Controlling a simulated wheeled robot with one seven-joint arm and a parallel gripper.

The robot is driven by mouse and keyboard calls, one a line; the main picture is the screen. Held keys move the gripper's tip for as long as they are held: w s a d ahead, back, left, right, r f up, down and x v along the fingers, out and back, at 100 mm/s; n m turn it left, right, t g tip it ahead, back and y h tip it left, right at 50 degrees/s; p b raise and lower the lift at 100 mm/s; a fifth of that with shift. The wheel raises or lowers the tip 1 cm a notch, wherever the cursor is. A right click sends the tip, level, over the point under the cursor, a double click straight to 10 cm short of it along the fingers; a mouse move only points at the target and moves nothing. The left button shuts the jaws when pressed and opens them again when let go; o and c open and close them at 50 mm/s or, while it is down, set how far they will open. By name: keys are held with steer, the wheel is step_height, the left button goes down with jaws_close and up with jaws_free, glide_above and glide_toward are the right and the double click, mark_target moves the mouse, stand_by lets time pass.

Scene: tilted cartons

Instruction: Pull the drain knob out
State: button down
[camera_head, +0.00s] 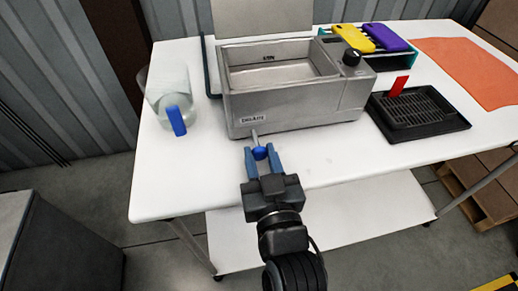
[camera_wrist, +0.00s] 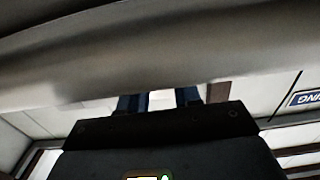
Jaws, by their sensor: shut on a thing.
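The drain knob (camera_head: 259,153) is a blue ball on a thin metal rod (camera_head: 254,137) that sticks out of the front of a grey metal basin box (camera_head: 290,117), under a small label. In the head view my gripper (camera_head: 262,155) is at the box's front with its blue fingers on either side of the knob, shut on it. In the wrist view the gripper's blue fingers (camera_wrist: 160,101) show only in part. A large grey surface covers the upper part of that view, and the knob is hidden there.
A clear container (camera_head: 165,95) with a blue handle stands on the white table (camera_head: 330,170) to the left. A black grate tray (camera_head: 418,115) with a red tab is at right. A rack with yellow and purple items (camera_head: 385,38) and an orange mat (camera_head: 470,68) are behind.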

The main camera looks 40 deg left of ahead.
steer(key=c, duration=0.8)
jaws_free()
steer(key=shift+b+v, duration=0.65)
steer(key=shift+v, duration=3.2)
steer(key=s+d+f+m+t+h, duration=0.2)
steer(key=s+d+h, duration=0.1)
steer(key=d, duration=0.7)
steer(key=s+d+f+m+t+h, duration=0.1)
steer(key=s+d+f+m+h, duration=0.15)
steer(key=d, duration=0.85)
steer(key=s+d+r+m+h, duration=0.1)
steer(key=s+d+h, duration=0.1)
steer(key=s+d, duration=0.2)
steer(key=s+d+r+m+h, duration=0.2)
steer(key=s+d+h, duration=0.1)
steer(key=s+d, duration=0.2)
steer(key=s+d+r+m+h, duration=0.2)
steer(key=s+d+h, duration=0.1)
steer(key=s+d, duration=0.2)
steer(key=shift+s+m, duration=0.25)
steer(key=shift+s, duration=0.6)
